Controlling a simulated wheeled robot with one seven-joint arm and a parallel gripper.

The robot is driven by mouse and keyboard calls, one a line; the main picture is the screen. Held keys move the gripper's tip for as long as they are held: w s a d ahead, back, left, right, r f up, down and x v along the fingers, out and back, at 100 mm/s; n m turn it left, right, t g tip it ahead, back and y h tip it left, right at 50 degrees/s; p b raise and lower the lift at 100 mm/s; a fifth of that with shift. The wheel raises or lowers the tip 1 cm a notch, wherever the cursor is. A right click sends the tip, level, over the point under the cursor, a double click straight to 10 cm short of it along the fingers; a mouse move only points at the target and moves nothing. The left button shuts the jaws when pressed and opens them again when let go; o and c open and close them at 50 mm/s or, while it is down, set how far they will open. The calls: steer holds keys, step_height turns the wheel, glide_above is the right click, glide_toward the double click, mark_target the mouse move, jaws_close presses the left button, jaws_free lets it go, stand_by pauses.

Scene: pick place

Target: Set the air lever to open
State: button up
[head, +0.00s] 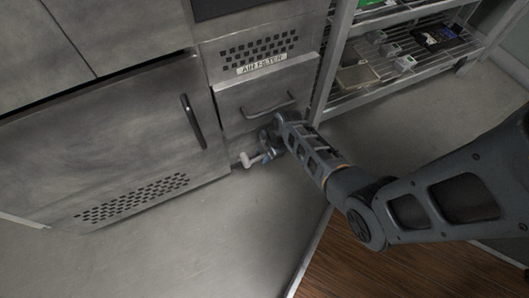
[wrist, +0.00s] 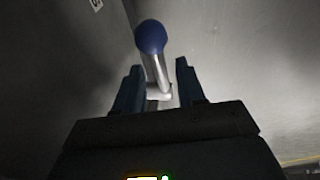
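The air lever has a round blue knob (wrist: 150,37) on a pale metal shaft (wrist: 156,72), seen in the wrist view. In the head view, a small pale fitting (head: 249,160) shows low at the cabinet's front, beside my gripper; I cannot tell which part of the lever it is. My gripper (wrist: 158,68) is open, with one dark blue finger on each side of the shaft and visible gaps to both. The knob is beyond the fingertips in the picture. In the head view, my gripper (head: 268,148) partly hides this spot.
A metal cabinet has a drawer front (head: 268,100) labelled AIR FILTER (head: 262,64) above the lever, and a larger handled door (head: 110,140) to the left. A wire shelf (head: 375,75) with boxes stands right. The grey floor (head: 200,240) in front is clear.

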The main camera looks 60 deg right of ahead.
steer(key=shift+r, duration=0.25)
steer(key=s+d+p, duration=0.3)
steer(key=s+d, duration=0.1)
steer(key=s, duration=0.7)
steer(key=shift+s+d+r, duration=0.25)
steer(key=shift+s+r, duration=0.05)
